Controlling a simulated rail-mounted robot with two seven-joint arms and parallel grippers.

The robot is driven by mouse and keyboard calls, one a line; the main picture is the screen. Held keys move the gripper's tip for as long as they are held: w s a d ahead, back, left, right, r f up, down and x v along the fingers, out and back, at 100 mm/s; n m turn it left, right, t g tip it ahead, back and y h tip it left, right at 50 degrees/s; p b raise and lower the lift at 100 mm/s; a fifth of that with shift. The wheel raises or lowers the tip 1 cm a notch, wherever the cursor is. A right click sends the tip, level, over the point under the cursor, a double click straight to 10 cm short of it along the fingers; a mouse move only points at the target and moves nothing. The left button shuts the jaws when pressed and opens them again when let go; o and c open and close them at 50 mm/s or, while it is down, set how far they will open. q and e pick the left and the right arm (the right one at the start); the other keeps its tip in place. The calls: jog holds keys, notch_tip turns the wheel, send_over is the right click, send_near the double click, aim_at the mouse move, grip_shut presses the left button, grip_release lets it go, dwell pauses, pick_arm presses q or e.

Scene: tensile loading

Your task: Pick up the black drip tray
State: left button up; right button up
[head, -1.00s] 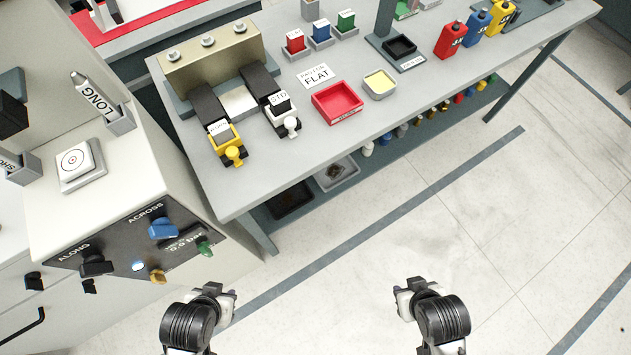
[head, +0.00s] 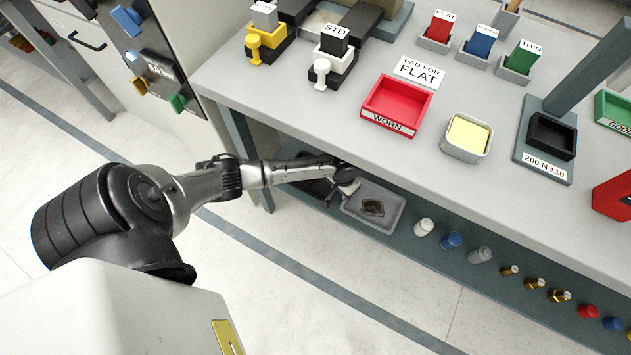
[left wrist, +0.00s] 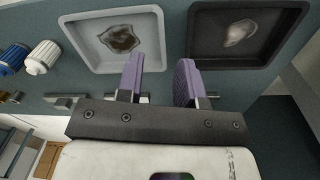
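The black drip tray (left wrist: 275,30) lies on the lower shelf, with a pale glossy patch inside. In the head view the black drip tray (head: 314,189) is partly hidden behind my left arm. In the left wrist view my left gripper (left wrist: 160,76) is open and empty. Its purple-padded fingers straddle the gap between the two trays. One finger overlaps the grey tray's (left wrist: 80,40) edge, the other the black tray's near left corner. I cannot tell whether they touch. In the head view my left gripper (head: 347,181) is under the table edge. My right gripper is out of view.
The grey tray (head: 362,220) with a brown stain sits beside the black one. Several bottles and fittings, including a white bottle (head: 424,227), line the shelf. The table top (head: 320,100) overhangs the shelf. A table leg (head: 247,160) stands left of the trays.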

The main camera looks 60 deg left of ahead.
pick_arm(q)
jog(key=w+a+f+n+b, duration=0.3)
jog(key=w+a+f+b, duration=0.1)
jog(key=a, duration=0.5)
jog(key=shift+y, duration=0.3)
jog(key=f+b, duration=0.2)
jog(key=f, duration=0.1)
jog(key=f+b, duration=0.2)
jog(key=f, duration=0.2)
jog(key=shift+w+d+f, duration=0.1)
jog(key=shift+w, duration=0.1)
jog(key=shift+f+b, duration=0.75)
jog(key=shift+f, duration=0.05)
notch_tip(320, 180, down, 4)
jog(key=b, duration=0.4)
jog(key=shift+s+d+f, duration=0.1)
jog(key=shift+f, duration=0.15)
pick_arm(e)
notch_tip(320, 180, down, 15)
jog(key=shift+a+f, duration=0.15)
pick_arm(q)
jog(key=shift+c, duration=0.3)
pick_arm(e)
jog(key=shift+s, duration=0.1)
pick_arm(q)
jog(key=c, duration=0.4)
grip_shut()
